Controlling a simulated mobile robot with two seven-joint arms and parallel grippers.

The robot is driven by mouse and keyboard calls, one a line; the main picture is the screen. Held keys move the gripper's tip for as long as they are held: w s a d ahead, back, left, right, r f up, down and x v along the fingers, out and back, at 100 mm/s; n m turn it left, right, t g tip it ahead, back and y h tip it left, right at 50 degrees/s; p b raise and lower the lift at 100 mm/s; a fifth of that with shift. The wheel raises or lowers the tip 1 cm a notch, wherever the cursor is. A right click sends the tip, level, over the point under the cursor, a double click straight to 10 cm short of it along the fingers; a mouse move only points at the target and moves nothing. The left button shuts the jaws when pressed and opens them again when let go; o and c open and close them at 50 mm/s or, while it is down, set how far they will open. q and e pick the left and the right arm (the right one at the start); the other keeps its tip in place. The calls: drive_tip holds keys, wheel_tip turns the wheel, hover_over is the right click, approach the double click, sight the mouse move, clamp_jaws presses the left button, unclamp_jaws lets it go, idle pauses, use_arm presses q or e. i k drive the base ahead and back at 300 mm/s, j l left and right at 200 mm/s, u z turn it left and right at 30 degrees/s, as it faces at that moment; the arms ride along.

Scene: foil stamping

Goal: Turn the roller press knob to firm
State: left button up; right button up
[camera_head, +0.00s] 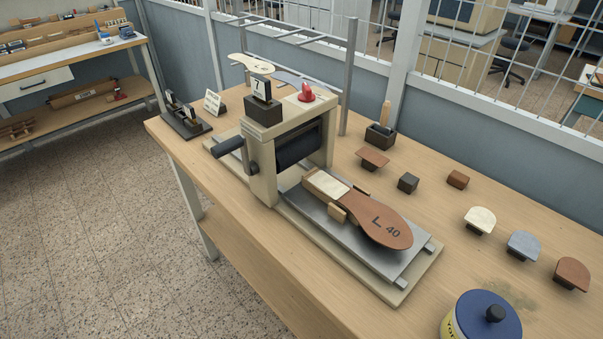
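The roller press (263,180) stands on the wooden workbench (265,255), with a beige frame and a dark roller (299,148). Its red knob (306,93) sits on a pale plate on the top of the frame, at the right side. The knob's pointing direction and any marks on the plate are too small to read. A brown insole (375,222) marked "L 40" lies on the press's metal bed (355,245), with a pale patch toward the roller. Neither of my grippers is in view.
A dark handle (229,147) sticks out left. Several small mushroom-shaped pieces and blocks, including a cream one (480,219), stand right. A blue-lidded tin (482,318) is at the front. A wire fence stands behind.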

sight(307, 96)
drive_tip(key=j+z, duration=0.1)
drive_tip(key=z, duration=0.8)
drive_tip(key=j+z, duration=0.15)
drive_tip(key=z, duration=0.3)
drive_tip(key=j+z, duration=0.1)
drive_tip(key=z, duration=0.35)
drive_tip(key=k+j+z, duration=0.15)
drive_tip(key=j+z, duration=0.3)
drive_tip(key=k+j+z, duration=0.2)
drive_tip(key=z, duration=0.25)
drive_tip(key=k+j+z, duration=0.5)
drive_tip(key=k, duration=0.25)
drive_tip(key=k+j, duration=0.2)
drive_tip(key=k, duration=0.35)
drive_tip(key=k+j+z, duration=0.1)
drive_tip(key=k, duration=0.4)
drive_tip(key=j, duration=0.1)
